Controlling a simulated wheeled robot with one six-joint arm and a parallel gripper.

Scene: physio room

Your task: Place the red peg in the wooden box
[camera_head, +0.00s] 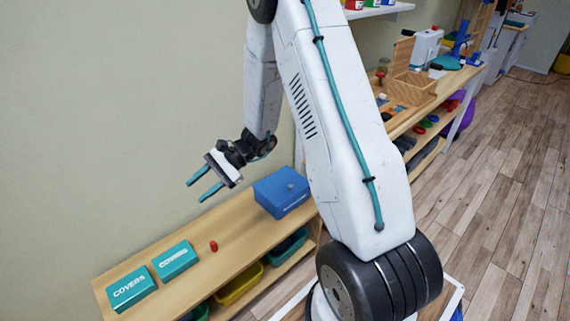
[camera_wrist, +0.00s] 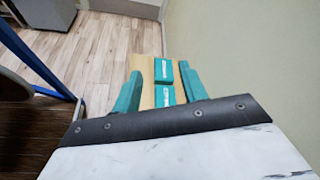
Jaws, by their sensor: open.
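A small red peg (camera_head: 213,246) stands on the low wooden bench, just right of the teal boxes. The wooden box (camera_head: 412,88) sits on the farther bench at the upper right, with its lid raised at the back; its inside is too small to make out. My gripper (camera_head: 195,191) is open and empty, in the air above and behind the low bench, apart from the peg. In the wrist view my two teal fingers (camera_wrist: 161,74) are spread. I cannot make out the peg in that view.
Two teal boxes marked COVERS (camera_head: 131,289) and a blue box (camera_head: 281,192) flank the peg on the low bench (camera_head: 232,252). Coloured bins (camera_head: 240,284) sit beneath. A white machine (camera_head: 427,48) stands behind the wooden box. The floor at right is clear.

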